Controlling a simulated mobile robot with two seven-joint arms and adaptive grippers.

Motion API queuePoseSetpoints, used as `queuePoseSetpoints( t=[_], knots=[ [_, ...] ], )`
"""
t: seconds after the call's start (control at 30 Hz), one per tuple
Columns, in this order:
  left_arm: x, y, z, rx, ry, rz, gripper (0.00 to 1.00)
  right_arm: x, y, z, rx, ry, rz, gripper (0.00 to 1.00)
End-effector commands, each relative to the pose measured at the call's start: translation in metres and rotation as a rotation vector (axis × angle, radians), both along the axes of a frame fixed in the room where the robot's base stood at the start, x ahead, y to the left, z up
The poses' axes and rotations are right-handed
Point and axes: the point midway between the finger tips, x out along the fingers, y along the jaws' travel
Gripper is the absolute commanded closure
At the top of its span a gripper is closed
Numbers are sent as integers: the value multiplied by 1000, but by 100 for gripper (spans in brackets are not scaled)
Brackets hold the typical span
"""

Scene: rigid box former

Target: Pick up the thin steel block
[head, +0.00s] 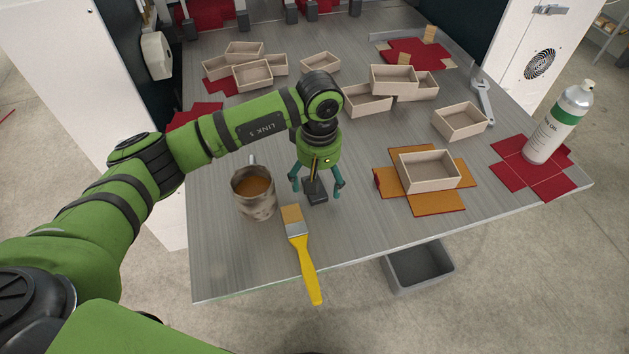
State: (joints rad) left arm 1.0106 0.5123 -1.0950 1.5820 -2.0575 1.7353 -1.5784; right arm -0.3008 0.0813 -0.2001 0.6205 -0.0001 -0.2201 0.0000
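A small dark grey block (317,194), which looks like the thin steel block, is on the metal table below my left gripper (316,188). The gripper points down with its teal fingers spread wide, one to the left and one to the right of the block. I see a gap between each finger and the block. The gripper's body hides part of the view above the block, so its full shape is unclear. My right gripper is not in view.
A mug of brown liquid (253,193) stands close left of the gripper. A yellow-handled brush (303,256) lies in front. An open box (429,171) sits on an orange blank (442,199) to the right. A spray bottle (560,124) stands farther right; several boxes lie behind.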

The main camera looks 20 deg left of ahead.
Motion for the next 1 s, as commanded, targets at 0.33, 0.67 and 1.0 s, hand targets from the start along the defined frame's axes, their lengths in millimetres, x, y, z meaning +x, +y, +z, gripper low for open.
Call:
queuePoseSetpoints(
  t=[0.33,0.67,1.0],
  knots=[
    [0,0,-14,-2,-1,0,16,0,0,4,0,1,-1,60],
    [0,-1,-14,-2,-1,0,87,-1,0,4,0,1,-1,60],
    [1,-1,-10,-2,-3,0,87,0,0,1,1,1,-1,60]
  ],
)
